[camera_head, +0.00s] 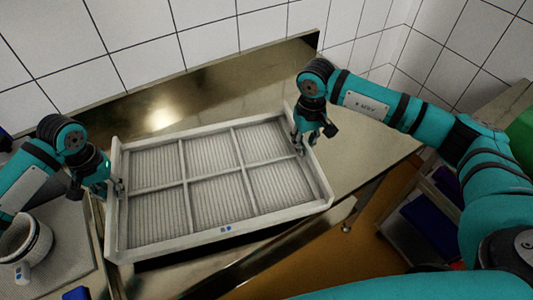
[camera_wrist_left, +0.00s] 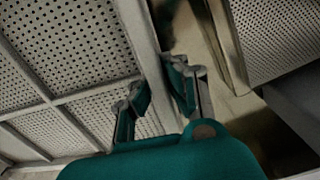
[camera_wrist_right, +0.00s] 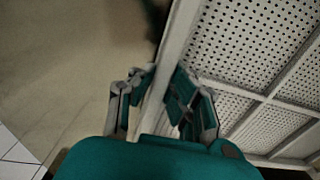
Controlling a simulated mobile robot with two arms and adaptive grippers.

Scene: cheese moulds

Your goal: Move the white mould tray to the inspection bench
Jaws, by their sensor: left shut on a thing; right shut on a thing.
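The white mould tray (camera_head: 186,236) is a rectangular frame with several ribbed or perforated compartments. In the head view it sits over the metal bench (camera_head: 365,150), slightly tilted in the picture. I cannot tell whether it touches the bench. My left gripper (camera_head: 118,187) is shut on the tray's left rim; the left wrist view shows its fingers (camera_wrist_left: 160,95) on both sides of the wall. My right gripper (camera_head: 300,146) is shut on the tray's right rim; the right wrist view shows its fingers (camera_wrist_right: 160,90) astride the wall. The compartments look empty.
A white round mould (camera_head: 25,245) stands on a grey perforated surface (camera_head: 68,235) at the left. A blue item (camera_head: 76,293) lies near the bottom left. A shelf with blue crates (camera_head: 432,222) is at the right. The tiled wall (camera_head: 130,30) closes the back. Bare metal lies behind the tray.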

